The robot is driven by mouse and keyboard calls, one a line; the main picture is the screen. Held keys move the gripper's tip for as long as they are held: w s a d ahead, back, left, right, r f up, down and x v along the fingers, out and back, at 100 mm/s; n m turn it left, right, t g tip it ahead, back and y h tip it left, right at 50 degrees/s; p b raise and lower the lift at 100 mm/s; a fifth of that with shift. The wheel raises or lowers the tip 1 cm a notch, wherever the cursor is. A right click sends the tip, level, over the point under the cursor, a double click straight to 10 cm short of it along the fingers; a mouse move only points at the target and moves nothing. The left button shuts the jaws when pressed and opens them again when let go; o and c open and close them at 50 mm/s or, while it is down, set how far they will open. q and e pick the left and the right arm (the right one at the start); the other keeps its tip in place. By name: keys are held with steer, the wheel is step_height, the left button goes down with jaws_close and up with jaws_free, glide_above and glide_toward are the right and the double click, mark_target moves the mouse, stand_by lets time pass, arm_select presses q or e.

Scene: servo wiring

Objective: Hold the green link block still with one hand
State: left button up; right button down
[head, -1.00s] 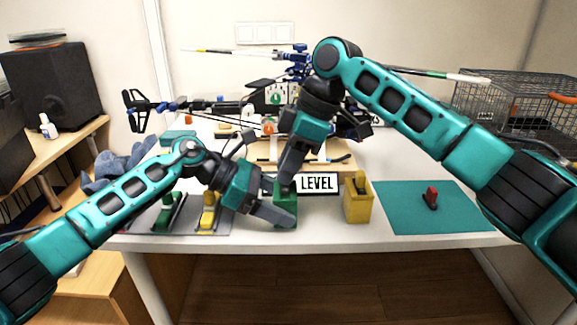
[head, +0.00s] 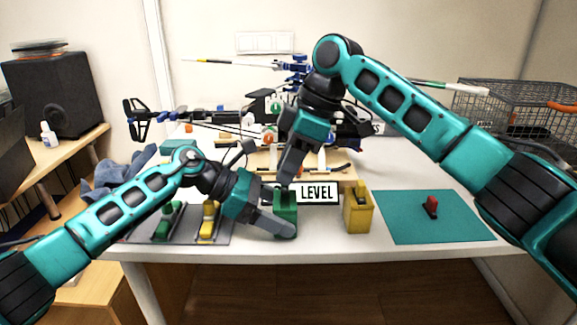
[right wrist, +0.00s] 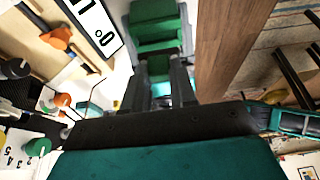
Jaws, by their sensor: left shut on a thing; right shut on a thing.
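The green link block (head: 286,206) stands upright near the table's front edge, left of the LEVEL sign. My left gripper (head: 286,231) is shut on its lower part from the left, its fingers covering some of the front. My right gripper (head: 286,178) points down just above the block's top. In the right wrist view, its fingers (right wrist: 160,88) are shut on a small green piece (right wrist: 158,67), with the green block (right wrist: 157,28) close beyond. Whether piece and block touch, I cannot tell.
The LEVEL sign (head: 317,193) and a yellow block (head: 358,213) stand to the right. A red piece (head: 431,207) lies on a teal mat (head: 400,228). Green (head: 166,224) and yellow (head: 207,222) pieces lie on a grey mat at left. A helicopter model fills the back.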

steer(key=shift+r, duration=1.9)
arm_select(q)
steer(key=o, duration=1)
steer(key=shift+o, duration=0.2)
steer(key=shift+a, duration=0.1)
